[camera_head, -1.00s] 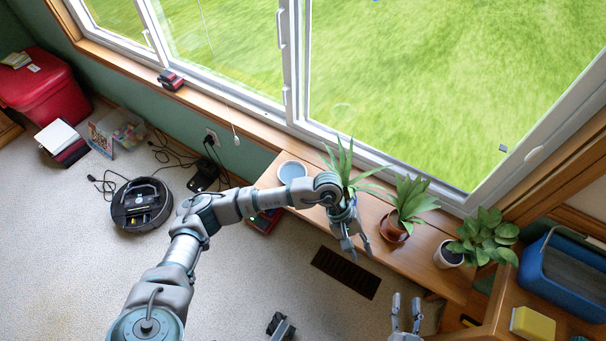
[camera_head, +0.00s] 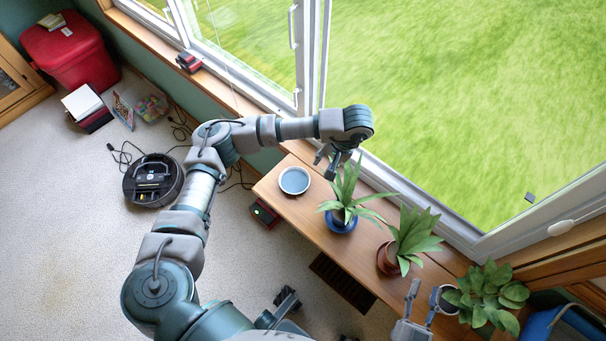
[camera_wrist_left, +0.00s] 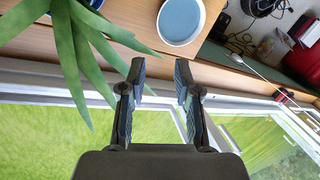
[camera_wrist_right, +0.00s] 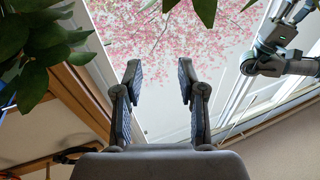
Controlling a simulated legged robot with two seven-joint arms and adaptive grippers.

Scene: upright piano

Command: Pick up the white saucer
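The saucer (camera_head: 294,181) is a round dish with a white rim and a blue-grey inside. It lies on the left part of the wooden bench below the window. It also shows at the top of the left wrist view (camera_wrist_left: 181,20). My left gripper (camera_head: 328,168) is right of the saucer, beside the blue-potted plant, apart from the saucer. In the left wrist view its fingers (camera_wrist_left: 160,80) are spread and empty. My right gripper (camera_head: 421,302) is at the lower right, near the bench's right part. In the right wrist view its fingers (camera_wrist_right: 160,82) are spread and empty.
A spiky plant in a blue pot (camera_head: 341,222) stands right of the saucer on the wooden bench (camera_head: 312,215). A plant in a terracotta pot (camera_head: 387,260) and a leafy plant (camera_head: 490,296) stand farther right. The window (camera_head: 430,110) runs behind the bench.

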